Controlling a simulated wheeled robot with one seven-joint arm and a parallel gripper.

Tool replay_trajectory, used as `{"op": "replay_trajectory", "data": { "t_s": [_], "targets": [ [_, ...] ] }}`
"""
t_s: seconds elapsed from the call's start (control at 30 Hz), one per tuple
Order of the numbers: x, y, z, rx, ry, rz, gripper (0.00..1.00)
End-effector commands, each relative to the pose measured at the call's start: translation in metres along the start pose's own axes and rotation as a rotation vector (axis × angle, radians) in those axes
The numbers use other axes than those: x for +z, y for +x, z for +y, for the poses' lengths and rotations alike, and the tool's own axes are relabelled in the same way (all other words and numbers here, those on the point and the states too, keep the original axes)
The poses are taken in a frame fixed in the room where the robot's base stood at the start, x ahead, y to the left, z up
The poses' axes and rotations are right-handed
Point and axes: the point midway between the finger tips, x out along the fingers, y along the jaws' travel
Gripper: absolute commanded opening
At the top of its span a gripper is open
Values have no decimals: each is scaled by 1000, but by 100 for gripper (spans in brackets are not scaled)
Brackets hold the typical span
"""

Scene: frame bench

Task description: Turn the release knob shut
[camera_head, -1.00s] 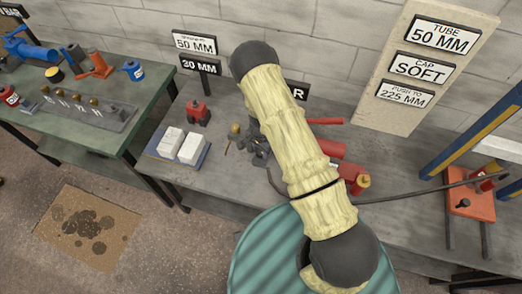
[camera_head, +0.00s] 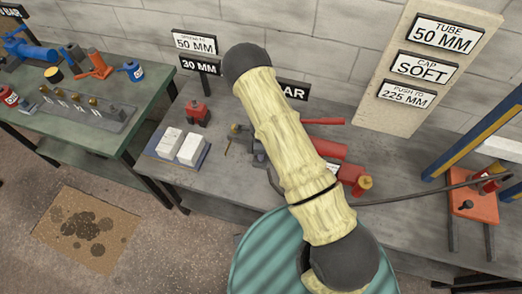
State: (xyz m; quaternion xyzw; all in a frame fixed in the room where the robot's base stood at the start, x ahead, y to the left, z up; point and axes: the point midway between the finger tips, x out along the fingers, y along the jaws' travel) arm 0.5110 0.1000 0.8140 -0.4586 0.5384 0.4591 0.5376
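A red hand pump (camera_head: 328,147) lies on the grey bench, partly behind my arm. Its red lever (camera_head: 325,121) and red cylinder show to the right of the arm. A small brass knob (camera_head: 236,128) shows at its left end, beside dark metal parts (camera_head: 258,158). A brass-coloured cap (camera_head: 365,182) sits at the right end. I cannot tell which of these is the release knob, or how far it is turned. My gripper cannot be made out; my cream-sleeved arm covers the middle of the pump.
White blocks on a blue tray (camera_head: 152,153) and a red jack (camera_head: 197,112) stand left of the pump. A dark hose (camera_head: 420,190) runs right to an orange-red stand (camera_head: 472,203). A teal drum (camera_head: 262,250) stands in front. Signs stand behind.

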Motion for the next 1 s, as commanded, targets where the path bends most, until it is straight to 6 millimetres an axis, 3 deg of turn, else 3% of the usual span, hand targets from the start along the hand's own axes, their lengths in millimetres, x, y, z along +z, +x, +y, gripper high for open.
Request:
{"op": "replay_trajectory", "data": {
  "t_s": [0.4, 0.9, 0.93, 1.0],
  "targets": [
    [3, -2, -1, -3, 221, -5, 11],
    [3, -1, -1, -3, 245, -4, 11],
    [3, -1, -1, -3, 245, -4, 38],
    [3, -1, -1, -3, 245, -4, 51]
  ]
}}
